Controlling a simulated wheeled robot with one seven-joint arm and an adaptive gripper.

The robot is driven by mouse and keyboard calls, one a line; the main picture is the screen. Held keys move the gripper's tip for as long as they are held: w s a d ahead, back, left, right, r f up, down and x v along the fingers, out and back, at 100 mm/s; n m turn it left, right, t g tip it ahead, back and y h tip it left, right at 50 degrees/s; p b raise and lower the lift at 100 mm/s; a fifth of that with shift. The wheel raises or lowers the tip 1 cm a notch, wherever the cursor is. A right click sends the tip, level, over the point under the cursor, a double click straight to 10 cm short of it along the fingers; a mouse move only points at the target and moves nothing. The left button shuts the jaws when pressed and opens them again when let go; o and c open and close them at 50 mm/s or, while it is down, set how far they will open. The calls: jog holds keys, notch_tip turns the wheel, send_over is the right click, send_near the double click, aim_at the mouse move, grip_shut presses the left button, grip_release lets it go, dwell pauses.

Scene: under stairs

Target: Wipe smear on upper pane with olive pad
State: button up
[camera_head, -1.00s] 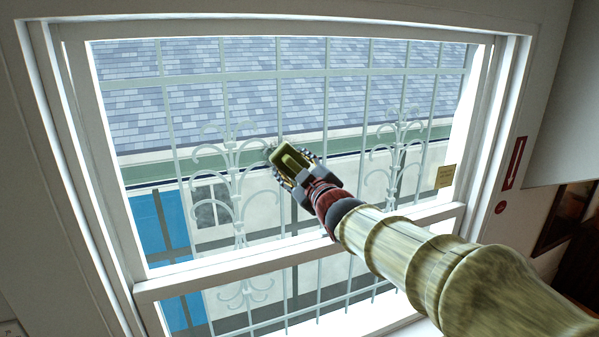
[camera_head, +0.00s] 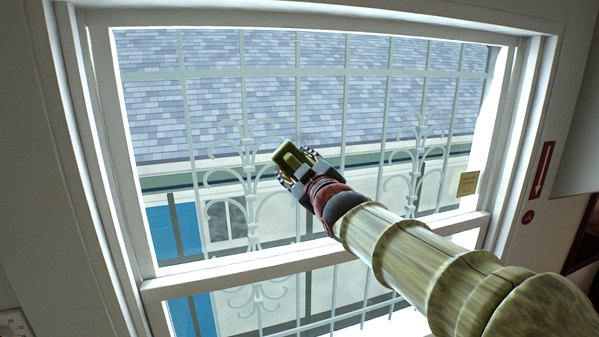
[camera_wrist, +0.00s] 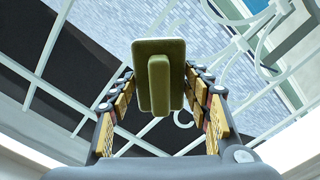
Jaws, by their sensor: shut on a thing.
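The olive pad (camera_head: 284,151) is a flat block with a raised grip bar. My gripper (camera_head: 298,164) is shut on that bar, with the flat face turned towards the glass. The pad is over the middle of the upper pane (camera_head: 330,120); I cannot tell whether it touches. In the wrist view the pad (camera_wrist: 173,49) sits upright between the fingers of my gripper (camera_wrist: 159,82). I cannot make out a smear on the pane now; any mark behind the pad is hidden.
A white window frame (camera_head: 78,150) surrounds the panes, with a crossbar (camera_head: 230,268) below the upper one. Scrolled metal bars (camera_head: 249,170) stand beyond the glass. A small yellow note (camera_head: 467,184) is at the pane's lower right. A red arrow sign (camera_head: 542,170) is on the right wall.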

aim_at(279, 165)
jog(key=shift+a+b, duration=0.1)
jog(key=shift+b, duration=0.2)
jog(key=a+b, duration=0.1)
jog(key=b, duration=0.2)
jog(key=shift+s+f, duration=0.1)
jog(key=shift+s, duration=0.05)
jog(key=shift+b, duration=0.3)
jog(key=shift+s+a+b, duration=0.1)
jog(key=shift+a+b, duration=0.25)
jog(key=shift+b, duration=0.95)
jog(key=b, duration=0.3)
jog(key=shift+a, duration=0.35)
jog(key=a+b, duration=0.1)
jog(key=b, duration=0.3)
jog(key=shift+s, duration=0.15)
